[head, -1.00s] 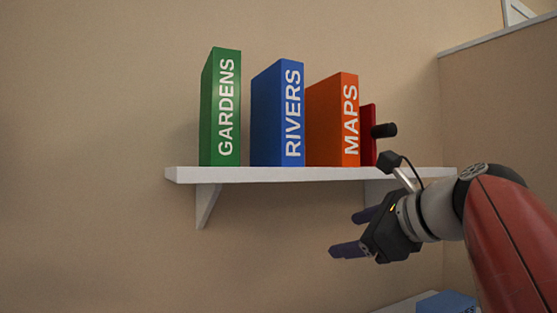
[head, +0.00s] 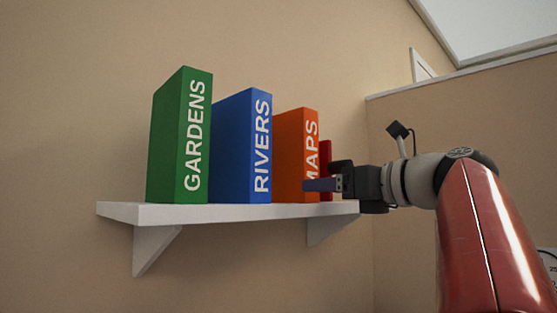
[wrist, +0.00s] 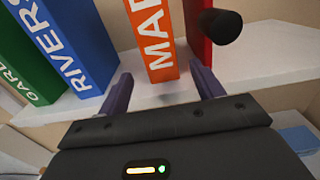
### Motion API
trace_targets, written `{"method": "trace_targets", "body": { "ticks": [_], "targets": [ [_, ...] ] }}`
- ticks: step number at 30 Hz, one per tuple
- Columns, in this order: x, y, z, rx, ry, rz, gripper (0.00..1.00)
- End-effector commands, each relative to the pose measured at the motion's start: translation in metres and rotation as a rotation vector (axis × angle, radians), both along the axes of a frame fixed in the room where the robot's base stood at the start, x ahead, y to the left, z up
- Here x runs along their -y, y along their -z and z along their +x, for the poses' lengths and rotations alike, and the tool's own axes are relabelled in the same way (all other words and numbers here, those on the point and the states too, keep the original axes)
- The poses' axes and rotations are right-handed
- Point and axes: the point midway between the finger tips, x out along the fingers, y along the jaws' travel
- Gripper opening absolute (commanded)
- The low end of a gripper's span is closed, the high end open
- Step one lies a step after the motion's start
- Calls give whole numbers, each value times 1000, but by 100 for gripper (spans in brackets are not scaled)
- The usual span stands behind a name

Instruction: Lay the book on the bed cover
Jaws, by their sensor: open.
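Three books stand upright on the white shelf: green GARDENS (head: 180,140), blue RIVERS (head: 242,148) and orange MAPS (head: 292,150). My gripper (head: 312,185) is level with the lower part of the MAPS spine, in front of it. In the wrist view my gripper (wrist: 161,76) is open and empty, its two fingers spread to either side of the orange MAPS book (wrist: 152,38). I cannot tell whether the fingers touch it. I cannot make out a bed cover for certain.
The white shelf (head: 225,211) is fixed to a beige wall. A red upright piece (head: 326,160) stands right of MAPS; a black cylinder (wrist: 221,26) sits beside it in the wrist view. A blue thing (wrist: 298,138) lies lower right, partly cut off.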

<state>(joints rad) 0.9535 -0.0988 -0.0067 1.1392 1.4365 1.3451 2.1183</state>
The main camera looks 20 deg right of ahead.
Motion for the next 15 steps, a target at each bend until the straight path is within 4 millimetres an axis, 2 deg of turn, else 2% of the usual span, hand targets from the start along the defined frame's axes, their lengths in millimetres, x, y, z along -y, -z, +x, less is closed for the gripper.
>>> {"method": "trace_targets", "body": {
  "ticks": [15],
  "targets": [
    [-21, 1, 62, -1, -1, -1, 66]
  ]
}}
